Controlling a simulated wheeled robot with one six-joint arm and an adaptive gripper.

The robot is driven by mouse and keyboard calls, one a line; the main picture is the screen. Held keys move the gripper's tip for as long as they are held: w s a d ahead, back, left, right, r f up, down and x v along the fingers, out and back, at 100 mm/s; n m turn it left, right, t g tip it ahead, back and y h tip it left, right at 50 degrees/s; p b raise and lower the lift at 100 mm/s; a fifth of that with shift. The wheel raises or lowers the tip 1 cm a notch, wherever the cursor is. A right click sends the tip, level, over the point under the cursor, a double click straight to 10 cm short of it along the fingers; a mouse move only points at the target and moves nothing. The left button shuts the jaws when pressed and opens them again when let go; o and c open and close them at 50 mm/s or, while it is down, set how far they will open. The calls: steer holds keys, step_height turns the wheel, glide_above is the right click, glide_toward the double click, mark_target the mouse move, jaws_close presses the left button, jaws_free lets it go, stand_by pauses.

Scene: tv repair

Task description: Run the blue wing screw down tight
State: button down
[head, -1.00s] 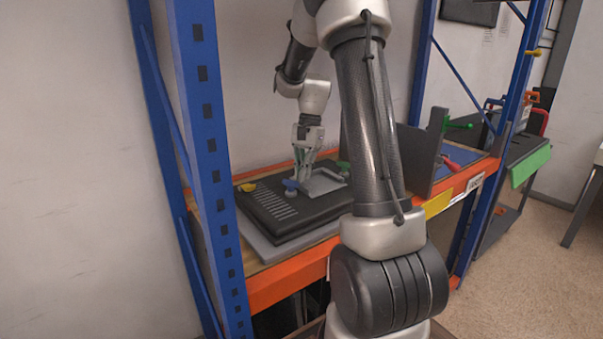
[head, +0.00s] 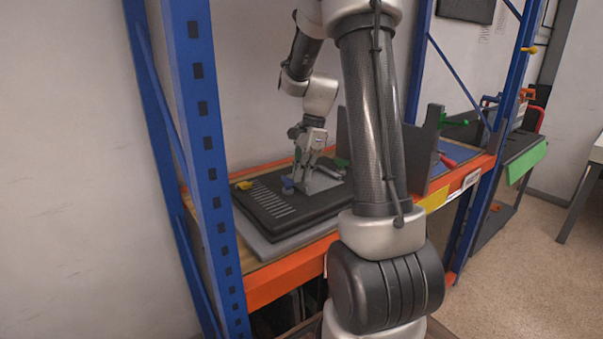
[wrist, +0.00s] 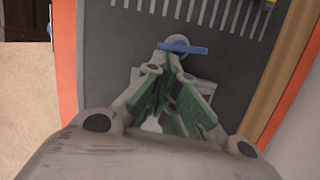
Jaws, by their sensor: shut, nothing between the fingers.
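The TV's dark back panel (head: 300,212) lies flat on the shelf. The blue wing screw (head: 287,183) stands on it near the middle; in the wrist view its blue wing (wrist: 190,49) lies crosswise on a round grey base. My gripper (head: 297,180) is just right of the screw in the head view, pointing down. In the wrist view my gripper's fingertips (wrist: 166,57) are together just short of the wing, with nothing held between the green-padded fingers. Whether a tip touches the screw, and how deep the screw sits, I cannot tell.
A yellow wing screw (head: 244,185) is at the panel's left corner, and a green one (head: 342,162) at its far right, partly hidden. A grey upright plate (head: 430,150) stands to the right. A blue rack post (head: 205,150) rises at the left.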

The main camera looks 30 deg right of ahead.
steer(key=shift+s+a+m+t, duration=0.2)
steer(key=shift+s+m+t, duration=0.1)
steer(key=shift+m, duration=0.7)
steer(key=shift+s+a+m+t, duration=0.2)
steer(key=shift+s+m, duration=0.1)
steer(key=shift+m, duration=0.7)
steer(key=shift+s+a+m+t+h, duration=0.2)
steer(key=shift+a+m, duration=0.1)
steer(key=shift+m, duration=0.65)
steer(key=shift+s+a+m+t+h, duration=0.2)
steer(key=shift+a+m, duration=0.1)
steer(key=shift+m, duration=0.65)
steer(key=shift+s+a+m+t+h, duration=0.15)
steer(key=shift+a+m, duration=0.25)
steer(key=shift+m, duration=0.75)
steer(key=shift+a+m+t+h, duration=0.15)
steer(key=shift+a+m+h, duration=0.15)
steer(key=shift+m, duration=0.85)
steer(key=shift+a, duration=0.45)
